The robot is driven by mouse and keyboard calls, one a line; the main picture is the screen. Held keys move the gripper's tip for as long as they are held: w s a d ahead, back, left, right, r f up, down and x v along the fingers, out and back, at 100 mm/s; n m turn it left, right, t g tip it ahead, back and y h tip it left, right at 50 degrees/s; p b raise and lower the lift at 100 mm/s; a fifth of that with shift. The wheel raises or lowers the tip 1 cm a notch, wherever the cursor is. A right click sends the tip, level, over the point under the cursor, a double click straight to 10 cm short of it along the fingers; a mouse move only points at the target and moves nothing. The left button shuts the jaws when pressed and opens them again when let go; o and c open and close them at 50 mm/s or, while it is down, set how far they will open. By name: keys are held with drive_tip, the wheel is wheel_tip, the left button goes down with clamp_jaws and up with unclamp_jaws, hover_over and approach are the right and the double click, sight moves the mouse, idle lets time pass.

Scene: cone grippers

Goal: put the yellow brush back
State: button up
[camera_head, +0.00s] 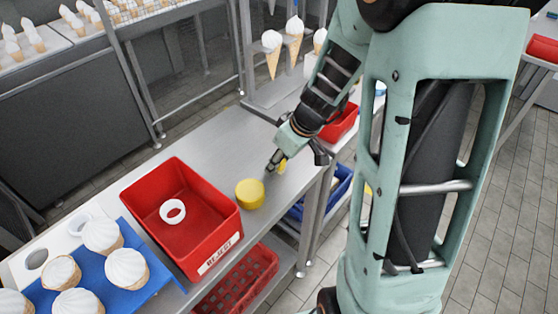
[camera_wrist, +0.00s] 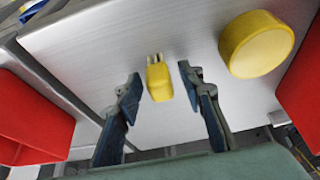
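The yellow brush (camera_wrist: 159,82), a small block with pale bristles at one end, shows in the wrist view over the bench top. In the head view only a small bit of yellow (camera_head: 282,166) shows beside my fingers. My gripper (camera_head: 276,162) is low over the metal bench, to the right of the yellow round tub. In the wrist view my gripper (camera_wrist: 160,78) is open, with one dark finger on each side of the brush and a visible gap on both sides. I cannot tell the exact height of the fingers above the bench.
The yellow round tub (camera_head: 249,194) stands close by, also in the wrist view (camera_wrist: 257,44). A red REJECT bin (camera_head: 183,251) holding a white ring (camera_head: 172,211) is left of it. Another red bin (camera_head: 340,123) is behind my arm. Cones (camera_head: 272,52) hang at the back.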

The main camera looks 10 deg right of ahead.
drive_tip(key=shift+r, duration=0.1)
drive_tip(key=shift+r+p, duration=0.25)
drive_tip(key=shift+p, duration=0.05)
drive_tip(key=p+v, duration=0.1)
drive_tip(key=v, duration=1)
drive_tip(key=shift+r, duration=0.3)
drive_tip(key=shift+s+d, duration=0.1)
drive_tip(key=shift+s, duration=0.05)
